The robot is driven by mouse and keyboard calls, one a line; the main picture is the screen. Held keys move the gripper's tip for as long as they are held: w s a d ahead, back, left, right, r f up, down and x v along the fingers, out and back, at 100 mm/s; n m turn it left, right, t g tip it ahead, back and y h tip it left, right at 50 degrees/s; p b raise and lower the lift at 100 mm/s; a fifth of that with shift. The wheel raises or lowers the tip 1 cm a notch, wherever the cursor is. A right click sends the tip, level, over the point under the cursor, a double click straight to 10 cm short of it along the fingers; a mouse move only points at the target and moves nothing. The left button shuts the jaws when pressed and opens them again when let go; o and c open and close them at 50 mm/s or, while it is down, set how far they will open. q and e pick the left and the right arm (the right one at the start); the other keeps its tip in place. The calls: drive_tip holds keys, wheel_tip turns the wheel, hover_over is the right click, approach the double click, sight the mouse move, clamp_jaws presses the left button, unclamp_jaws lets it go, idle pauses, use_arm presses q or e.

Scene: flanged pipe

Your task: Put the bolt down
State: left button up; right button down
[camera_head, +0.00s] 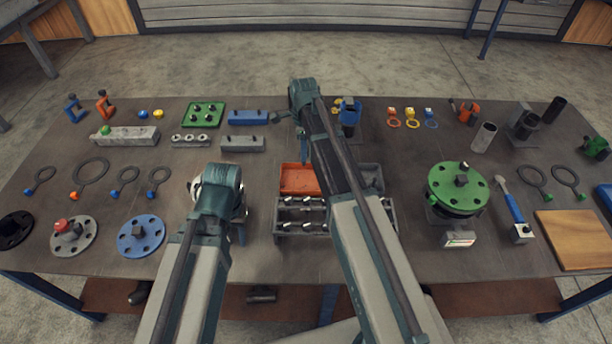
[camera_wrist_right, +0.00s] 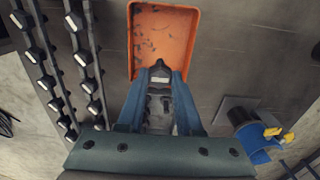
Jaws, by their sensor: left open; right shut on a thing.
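My right gripper (camera_wrist_right: 160,88) is shut on a small dark bolt (camera_wrist_right: 160,72), seen between its blue fingers in the right wrist view. The bolt overlaps the near end of the orange tray (camera_wrist_right: 165,32) there; its height above the tray is unclear. In the head view my right gripper (camera_head: 303,138) hangs just behind the orange tray (camera_head: 298,180), and the bolt cannot be made out. My left gripper (camera_head: 241,234) is open, mostly hidden under its wrist, left of the bolt rack (camera_head: 282,228).
The rack holds rows of bolts in front of the tray. A grey tray (camera_head: 371,175) is partly behind my right arm. A green flange (camera_head: 458,190) stands at right, a blue flange (camera_head: 141,237) lies at left. A blue clamp-like part (camera_wrist_right: 252,140) is right of my right gripper.

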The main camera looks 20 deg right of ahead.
use_arm(q)
drive_tip(key=shift+f+b, duration=4.35)
drive_tip(key=shift+f, duration=0.35)
use_arm(e)
drive_tip(key=shift+f, duration=4.7)
use_arm(q)
drive_tip(key=shift+f, duration=0.15)
use_arm(e)
drive_tip(key=shift+f, duration=0.15)
drive_tip(key=c, duration=0.6)
unclamp_jaws()
wheel_tip(320, 180, up, 12)
drive_tip(key=p, duration=1.2)
drive_tip(key=shift+r, duration=0.2)
use_arm(q)
wheel_tip(320, 180, up, 12)
use_arm(e)
drive_tip(key=s+a+n, duration=0.4)
drive_tip(key=s+n, duration=0.4)
drive_tip(key=s+a+n, duration=0.5)
drive_tip(key=s+n, duration=0.3)
drive_tip(key=s+a+n+h, duration=0.1)
drive_tip(key=s+a+n, duration=0.3)
drive_tip(key=s+n, duration=0.5)
drive_tip(key=shift+a, duration=0.25)
